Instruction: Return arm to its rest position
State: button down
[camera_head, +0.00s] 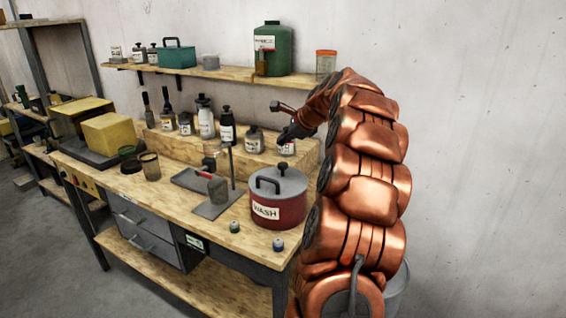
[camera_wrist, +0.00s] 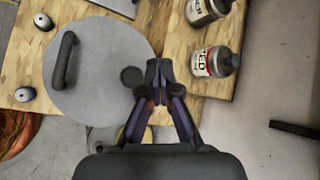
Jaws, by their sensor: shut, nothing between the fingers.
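My gripper (camera_head: 290,132) is at the right end of the bench, beside the rightmost small bottle on the raised wooden step. In the wrist view my gripper (camera_wrist: 158,88) is shut and empty, with its fingertips together. Below and left of it there is the round grey lid of the red WASH pot (camera_wrist: 95,95), with a black bar handle. A bottle with a red and white label (camera_wrist: 215,62) lies to the right of the fingers in that view, apart from them. My copper arm is raised and bent over the bench's right side.
The red WASH pot (camera_head: 278,212) stands near the front right of the workbench (camera_head: 150,205). Several bottles stand on the step behind. A shelf (camera_head: 215,72) above holds a green canister (camera_head: 273,50) and a teal box (camera_head: 177,56). A plain wall is at the right.

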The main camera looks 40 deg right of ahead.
dwell(0.7)
jog(key=s+a+f+n+g+y, duration=0.1)
jog(key=s+a+n+g, duration=0.2)
jog(key=a, duration=0.8)
jog(key=s+a+f+n+y, duration=0.1)
jog(key=s+a+f+n, duration=0.1)
jog(key=a+n, duration=0.65)
jog(key=s+a+f+n+g+y, duration=0.1)
jog(key=s+a+n+g, duration=0.15)
jog(key=a, duration=1.15)
jog(key=s+a+f+n+g, duration=0.1)
jog(key=s+a+f+n, duration=0.1)
jog(key=s+a+n, duration=0.3)
jog(key=s+a+f+n+g, duration=0.15)
jog(key=s+a, duration=0.25)
jog(key=s, duration=0.4)
jog(key=s+f+n+g+h, duration=0.1)
jog(key=s+f+n, duration=0.2)
jog(key=s, duration=0.5)
jog(key=s+a+f+n+g+h, duration=0.1)
jog(key=s+f+n+g, duration=0.1)
jog(key=s, duration=0.7)
jog(key=shift+s+f+n+h, duration=0.3)
jog(key=shift+f+n, duration=0.2)
jog(key=shift+n, duration=0.45)
jog(key=shift+a, duration=0.1)
